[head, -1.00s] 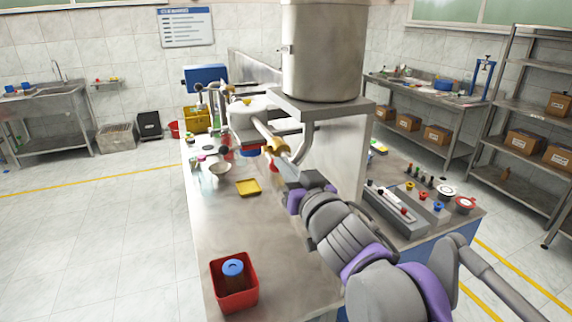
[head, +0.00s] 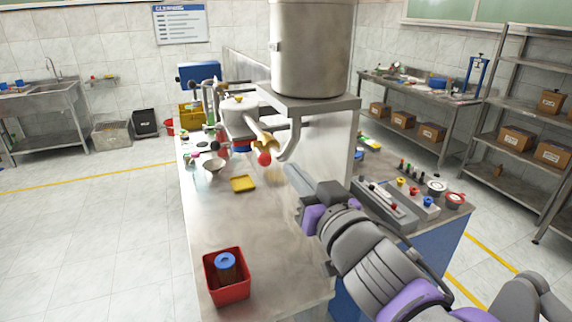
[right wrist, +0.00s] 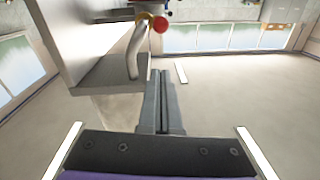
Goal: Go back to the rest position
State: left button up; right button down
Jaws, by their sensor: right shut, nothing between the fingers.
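My right gripper (head: 297,180) is shut and empty. It is in the air above the right side of the steel table (head: 215,225), below and in front of the large steel hopper (head: 310,50). In the right wrist view its two fingers (right wrist: 158,98) lie together, with nothing between them. The hopper's curved spout (head: 291,142) is just beyond the gripper, and it also shows in the right wrist view (right wrist: 137,50). A red ball (head: 264,159) hangs at the end of a lever beside the spout. My left gripper is out of view.
A red bin (head: 240,291) holding a brown jar with a blue lid stands at the table's near end. A yellow tray (head: 243,183) and a bowl (head: 214,167) are farther back. A control panel (head: 388,205) lies right of the arm. The table's middle is bare.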

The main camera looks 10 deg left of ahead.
jog(key=s+d+f+m+g+h, duration=0.15)
jog(key=d+f+m+h, duration=0.55)
jog(key=d+f, duration=1.15)
jog(key=s+d+f+g+h, duration=0.2)
jog(key=s+d+f+g, duration=0.1)
jog(key=s+f, duration=0.5)
jog(key=s+d+f+n+g+h, duration=0.1)
jog(key=s+d+f+g, duration=0.3)
jog(key=s+f, duration=0.4)
notch_tip(320, 180, down, 7)
jog(key=shift+s+r+g+h, duration=0.2)
jog(key=shift+s+g+h, duration=0.05)
jog(key=shift+g+h, duration=0.3)
